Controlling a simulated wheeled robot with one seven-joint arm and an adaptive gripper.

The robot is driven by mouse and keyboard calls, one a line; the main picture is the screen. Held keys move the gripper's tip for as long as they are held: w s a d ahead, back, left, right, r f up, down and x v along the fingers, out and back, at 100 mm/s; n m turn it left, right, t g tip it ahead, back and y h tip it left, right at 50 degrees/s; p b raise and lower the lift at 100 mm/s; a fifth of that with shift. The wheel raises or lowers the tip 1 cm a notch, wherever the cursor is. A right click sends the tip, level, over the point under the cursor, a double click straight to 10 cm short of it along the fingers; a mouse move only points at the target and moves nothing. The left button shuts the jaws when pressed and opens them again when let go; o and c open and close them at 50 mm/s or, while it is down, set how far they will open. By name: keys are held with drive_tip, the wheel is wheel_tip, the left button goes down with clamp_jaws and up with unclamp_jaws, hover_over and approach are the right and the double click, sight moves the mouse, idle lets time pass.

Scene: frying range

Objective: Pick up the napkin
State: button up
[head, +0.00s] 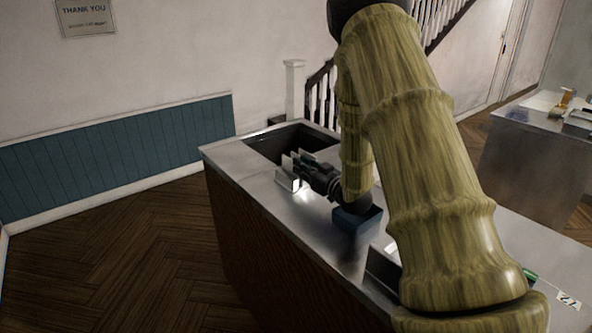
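My arm reaches down over a metal-topped counter (246,178), and my gripper (293,163) is low over its far left part. A small pale, box-like thing (288,181) stands right at the fingertips. It may be the napkin or something holding napkins, but it is too small to tell. The fingers overlap it in the picture, and I cannot tell whether they touch it or how far apart they are. No other thing is clearly a napkin. My arm hides much of the counter's middle and right.
A dark sunken well (272,147) lies just beyond my gripper. A dark blue box (356,220) stands below my wrist. A metal-edged container (379,268), a green item (530,275) and a number card (568,300) are nearer. A second counter (530,165) stands right. Floor is clear at left.

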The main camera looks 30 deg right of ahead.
sight(283, 155)
drive_tip(key=shift+w+a+f+p, duration=0.15)
drive_tip(key=shift+w+p, duration=0.5)
drive_tip(key=shift+w, duration=1)
drive_tip(key=shift+w+d+f+p, duration=0.1)
drive_tip(key=shift+w+p, duration=0.5)
drive_tip(key=shift+w, duration=1.05)
clamp_jaws()
